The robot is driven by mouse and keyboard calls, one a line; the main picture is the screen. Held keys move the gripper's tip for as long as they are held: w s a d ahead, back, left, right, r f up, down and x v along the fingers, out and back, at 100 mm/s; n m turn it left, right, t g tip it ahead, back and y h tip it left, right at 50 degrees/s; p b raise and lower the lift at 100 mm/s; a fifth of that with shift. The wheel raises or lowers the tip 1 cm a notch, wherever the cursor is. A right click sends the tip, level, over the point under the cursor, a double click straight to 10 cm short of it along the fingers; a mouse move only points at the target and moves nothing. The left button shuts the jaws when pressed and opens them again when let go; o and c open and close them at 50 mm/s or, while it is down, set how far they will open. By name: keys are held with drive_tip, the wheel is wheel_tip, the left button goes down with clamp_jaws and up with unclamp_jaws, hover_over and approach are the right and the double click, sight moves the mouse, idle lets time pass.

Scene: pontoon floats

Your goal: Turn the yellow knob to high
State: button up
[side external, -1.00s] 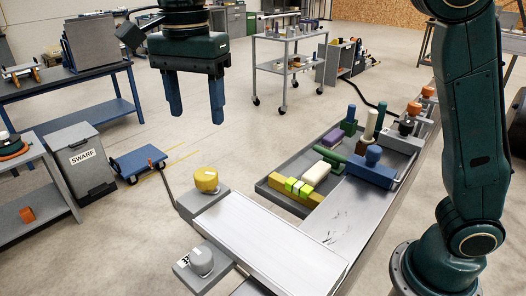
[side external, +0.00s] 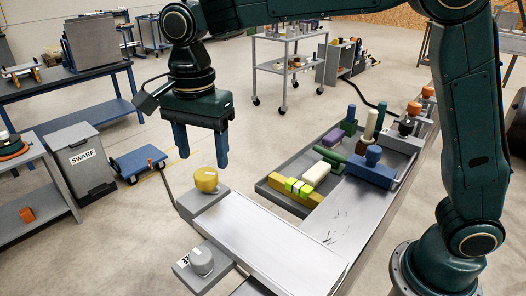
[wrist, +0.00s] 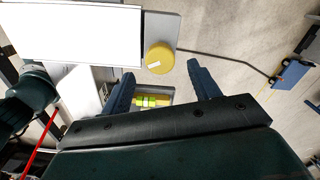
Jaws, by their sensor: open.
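The yellow knob (side external: 206,180) is a round cap on a grey block (side external: 198,200) at the left end of the bench. In the wrist view the knob (wrist: 160,58) shows a small white mark and lies ahead of the fingers, roughly between them. My gripper (side external: 202,160) points down with its two blue fingers apart. It is empty and appears to be above and behind the knob, not touching it. In the wrist view the fingers (wrist: 163,72) are spread wide. Any labels around the knob are not readable.
A grey knob (side external: 201,260) on its own block stands nearer the camera. A pale flat plate (side external: 270,245) lies beside the yellow knob's block. A tray (side external: 268,186) with several coloured blocks sits farther right. A swarf bin (side external: 82,160) and blue trolley (side external: 138,160) stand on the floor left.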

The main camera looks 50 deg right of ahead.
sight(205, 173)
drive_tip(key=shift+f, duration=2.7)
drive_tip(key=shift+c, duration=0.4)
drive_tip(key=c, duration=0.9)
drive_tip(key=shift+n, duration=0.3)
